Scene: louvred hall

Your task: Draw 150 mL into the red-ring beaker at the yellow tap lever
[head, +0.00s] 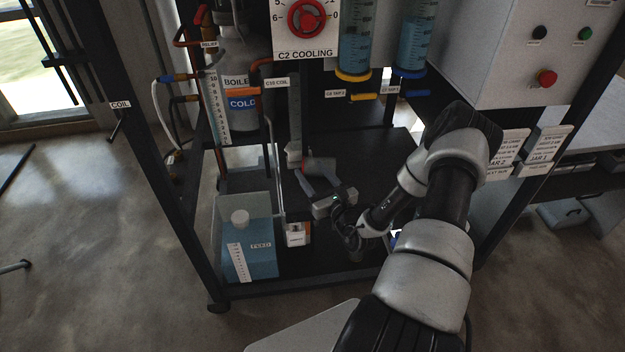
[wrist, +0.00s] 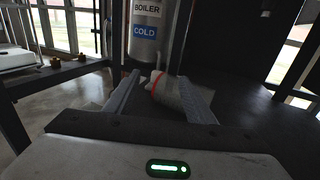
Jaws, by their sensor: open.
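The red-ring beaker (wrist: 168,91) is a pale, see-through vessel with a red band. In the wrist view it looks tilted or lying on the dark shelf, between the two fingers of my gripper (wrist: 160,78). I cannot tell whether a finger touches the beaker. The yellow tap lever (head: 362,97) is up and to the right, below a yellow-ringed cylinder of blue liquid (head: 356,50).
A blue tap lever (head: 404,92) sits right of the yellow one. A clear feed tank (head: 248,250) stands at lower left. The boiler (head: 240,95) and a thin upright column (head: 295,125) stand behind. Dark frame posts (head: 165,175) bound the rig. The dark shelf (head: 375,150) under the taps looks clear.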

